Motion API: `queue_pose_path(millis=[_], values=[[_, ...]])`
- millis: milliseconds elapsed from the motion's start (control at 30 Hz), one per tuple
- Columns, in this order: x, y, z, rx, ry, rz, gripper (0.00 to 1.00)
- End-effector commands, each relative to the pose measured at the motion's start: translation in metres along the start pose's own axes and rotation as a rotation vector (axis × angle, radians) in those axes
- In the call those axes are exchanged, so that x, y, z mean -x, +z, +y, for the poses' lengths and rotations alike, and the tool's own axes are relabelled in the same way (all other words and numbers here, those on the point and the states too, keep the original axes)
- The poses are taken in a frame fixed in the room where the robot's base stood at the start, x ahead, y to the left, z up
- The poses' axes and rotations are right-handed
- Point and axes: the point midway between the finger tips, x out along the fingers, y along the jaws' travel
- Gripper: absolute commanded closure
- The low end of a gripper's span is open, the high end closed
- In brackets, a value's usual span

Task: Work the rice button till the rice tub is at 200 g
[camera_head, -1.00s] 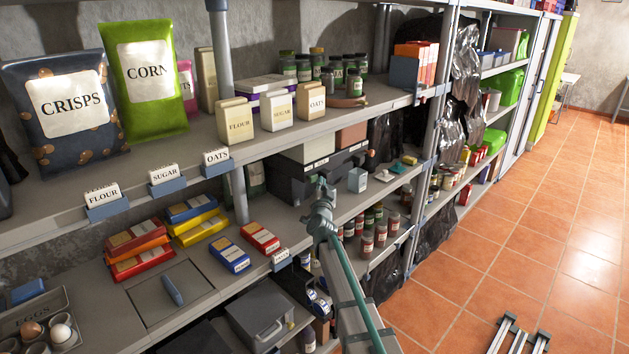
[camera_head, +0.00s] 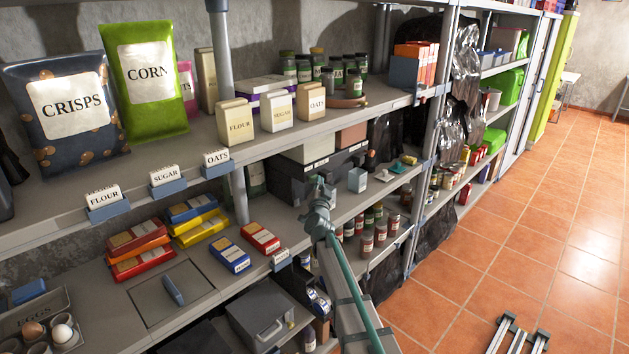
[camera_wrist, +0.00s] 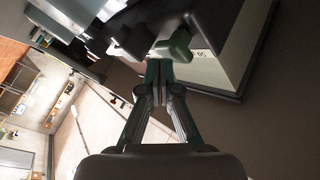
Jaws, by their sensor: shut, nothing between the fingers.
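My gripper (camera_head: 320,186) is at the middle shelf, in front of a dark grey box-shaped unit (camera_head: 291,187). In the wrist view my gripper (camera_wrist: 158,66) is shut and empty. Its fingertips are close to a muted green block (camera_wrist: 176,45) beside a pale panel (camera_wrist: 220,62) with small dark print. I cannot tell whether the tips touch the block, or whether it is the rice button. I cannot make out a rice tub or a weight reading in either view.
A small blue-grey box (camera_head: 357,180) stands right of my gripper, with a teal tray (camera_head: 403,168) beyond it. Several red-labelled jars (camera_head: 367,243) stand on the shelf below. The upper shelf (camera_head: 205,161) overhangs. The tiled floor at right is mostly open.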

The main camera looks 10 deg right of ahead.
Motion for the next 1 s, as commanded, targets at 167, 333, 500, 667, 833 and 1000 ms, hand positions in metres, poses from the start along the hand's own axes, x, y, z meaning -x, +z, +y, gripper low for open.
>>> queue_pose_path(millis=[167, 333, 500, 667, 833, 1000], values=[[-0.0017, 0.0010, -0.0012, 0.000, 0.000, 0.000, 1.00], [-0.0031, 0.0020, -0.0021, 0.000, 0.000, 0.000, 1.00], [-0.0044, 0.0030, -0.0031, 0.000, 0.000, 0.000, 1.00], [-0.0056, 0.0039, -0.0039, 0.000, 0.000, -0.001, 1.00], [-0.0070, 0.0049, -0.0049, 0.000, 0.000, -0.001, 1.00], [-0.0083, 0.0059, -0.0059, 0.000, 0.000, -0.001, 1.00]])
